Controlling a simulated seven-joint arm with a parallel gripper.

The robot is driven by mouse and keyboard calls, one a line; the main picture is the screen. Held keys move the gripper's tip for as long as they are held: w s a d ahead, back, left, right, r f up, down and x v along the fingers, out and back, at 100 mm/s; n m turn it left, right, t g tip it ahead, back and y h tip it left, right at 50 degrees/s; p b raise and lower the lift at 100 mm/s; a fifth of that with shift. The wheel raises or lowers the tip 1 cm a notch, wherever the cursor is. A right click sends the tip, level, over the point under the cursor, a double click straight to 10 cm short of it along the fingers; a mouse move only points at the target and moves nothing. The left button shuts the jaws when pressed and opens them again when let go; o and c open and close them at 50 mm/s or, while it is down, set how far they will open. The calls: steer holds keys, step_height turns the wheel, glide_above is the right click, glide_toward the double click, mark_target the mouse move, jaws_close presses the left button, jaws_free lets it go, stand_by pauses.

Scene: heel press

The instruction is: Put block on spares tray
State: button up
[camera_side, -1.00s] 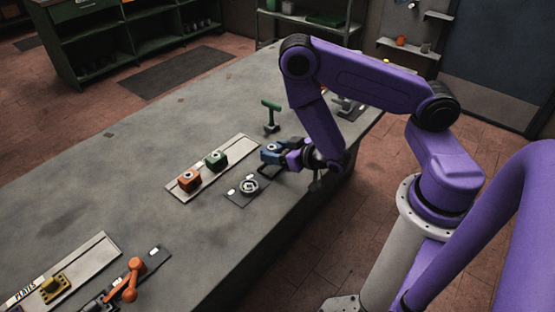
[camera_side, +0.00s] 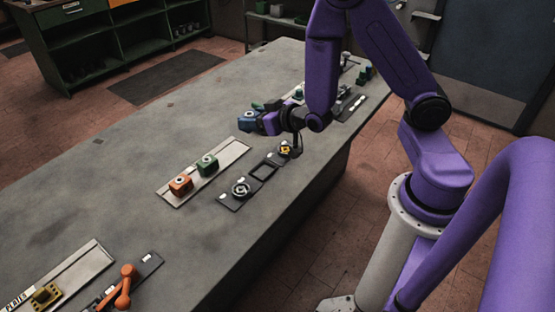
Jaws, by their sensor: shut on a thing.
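My gripper (camera_side: 262,122) is shut on a blue block (camera_side: 249,119) with a pale round mark on its face. It appears to hold the block above the grey bench, beyond the fixtures. A light tray (camera_side: 231,155) on the bench holds an orange block (camera_side: 181,185) and a green block (camera_side: 207,165). The blue block is apart from this tray, up and right of it in the picture. I cannot read any label naming a spares tray. My arm hides part of the bench behind the gripper.
Beside the light tray is a dark plate with a round fixture (camera_side: 240,189), an empty square frame (camera_side: 264,171) and a yellow-centred fixture (camera_side: 285,150). A plates tray (camera_side: 88,266) and an orange lever (camera_side: 127,284) are front left. Small items stand at the far end. The left bench is clear.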

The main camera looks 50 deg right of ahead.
steer(key=shift+w+r, duration=0.25)
steer(key=shift+r, duration=0.2)
glide_above(269, 174)
step_height(269, 174, down, 5)
steer(key=shift+d+f, duration=0.15)
steer(key=shift+f, duration=0.25)
steer(key=shift+f, duration=4.8)
steer(key=shift+f, duration=0.2)
steer(key=o, duration=1.2)
